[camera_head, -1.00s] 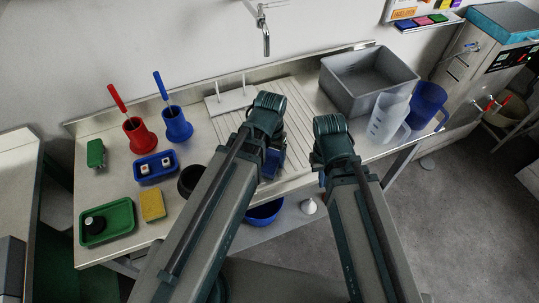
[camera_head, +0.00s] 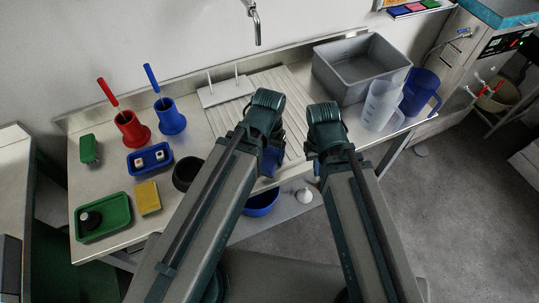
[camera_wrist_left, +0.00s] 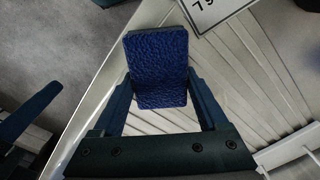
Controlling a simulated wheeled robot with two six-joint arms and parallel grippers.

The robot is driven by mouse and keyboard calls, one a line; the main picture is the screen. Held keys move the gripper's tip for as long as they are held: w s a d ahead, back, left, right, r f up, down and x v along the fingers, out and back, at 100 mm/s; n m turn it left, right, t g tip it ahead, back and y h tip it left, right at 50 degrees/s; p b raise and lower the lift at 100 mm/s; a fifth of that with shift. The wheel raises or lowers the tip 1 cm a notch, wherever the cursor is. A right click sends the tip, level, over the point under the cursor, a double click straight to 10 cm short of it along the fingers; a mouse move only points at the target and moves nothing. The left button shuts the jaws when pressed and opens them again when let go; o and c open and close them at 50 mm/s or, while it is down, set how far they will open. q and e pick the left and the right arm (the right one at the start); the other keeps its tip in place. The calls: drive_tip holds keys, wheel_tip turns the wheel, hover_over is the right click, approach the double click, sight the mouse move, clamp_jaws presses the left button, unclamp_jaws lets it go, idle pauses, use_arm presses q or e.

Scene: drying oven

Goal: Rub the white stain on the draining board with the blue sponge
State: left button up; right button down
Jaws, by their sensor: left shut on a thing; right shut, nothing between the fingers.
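The blue sponge (camera_wrist_left: 157,68) is held between the fingers of my left gripper (camera_wrist_left: 160,92), over the pale ribbed draining board (camera_wrist_left: 112,96). I cannot tell whether the sponge touches the board. In the head view my left gripper (camera_head: 270,160) is over the front part of the draining board (camera_head: 296,98), its fingers mostly hidden behind its wrist. My right gripper (camera_head: 320,165) is shut and empty, near the board's right front edge. I cannot make out the white stain in either view.
A white pegged rack (camera_head: 224,92) stands at the board's back left. A grey tub (camera_head: 345,85), clear jug (camera_head: 380,105) and blue jug (camera_head: 418,92) are to the right. Red (camera_head: 132,132) and blue (camera_head: 170,118) pots, trays and a yellow sponge (camera_head: 148,197) are left.

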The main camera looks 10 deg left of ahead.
use_arm(q)
drive_tip(key=shift+w+a, duration=0.7)
drive_tip(key=shift+w, duration=0.3)
drive_tip(key=shift+w+a, duration=0.65)
drive_tip(key=shift+w, duration=0.3)
drive_tip(key=shift+w+a, duration=0.7)
drive_tip(key=shift+w, duration=0.3)
drive_tip(key=shift+w+a, duration=0.5)
drive_tip(key=shift+w, duration=0.25)
drive_tip(key=shift+w+a, duration=0.45)
drive_tip(key=shift+w, duration=0.25)
drive_tip(key=shift+w, duration=0.1)
drive_tip(key=shift+w+a, duration=0.55)
drive_tip(key=shift+w, duration=0.15)
drive_tip(key=shift+w+a, duration=0.5)
drive_tip(key=shift+w, duration=0.2)
drive_tip(key=shift+d, duration=0.15)
drive_tip(key=shift+w+d+f, duration=0.1)
drive_tip(key=shift+w+d, duration=0.3)
drive_tip(key=shift+d, duration=0.2)
drive_tip(key=shift+w+d, duration=0.35)
drive_tip(key=shift+d, duration=0.2)
drive_tip(key=shift+s+d, duration=0.55)
drive_tip(key=shift+s, duration=0.25)
drive_tip(key=shift+s+d, duration=0.55)
drive_tip(key=shift+s, duration=0.2)
